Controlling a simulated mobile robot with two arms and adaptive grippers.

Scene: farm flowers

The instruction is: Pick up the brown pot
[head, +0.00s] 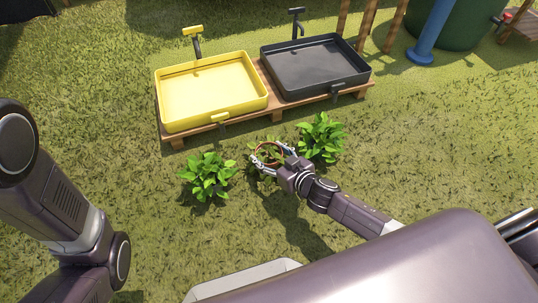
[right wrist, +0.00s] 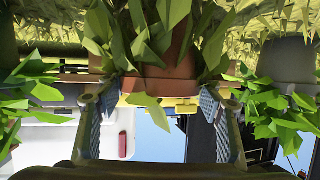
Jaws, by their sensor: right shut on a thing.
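The brown pot (right wrist: 172,72) holds a leafy green plant and sits between the two fingers of my right gripper (right wrist: 156,97). In the head view the pot's brown rim (head: 268,143) shows between two leafy plants, with my right gripper (head: 269,159) closed around it. Leaves hide part of the pot, and I cannot tell whether its base touches the grass. My left arm is at the left edge of the head view; its gripper is out of view.
One leafy plant (head: 208,176) stands left of the pot and another (head: 322,138) stands close on its right. Behind are a yellow sink (head: 212,92) and a black sink (head: 315,68) on a wooden pallet (head: 277,116). Grass in front is open.

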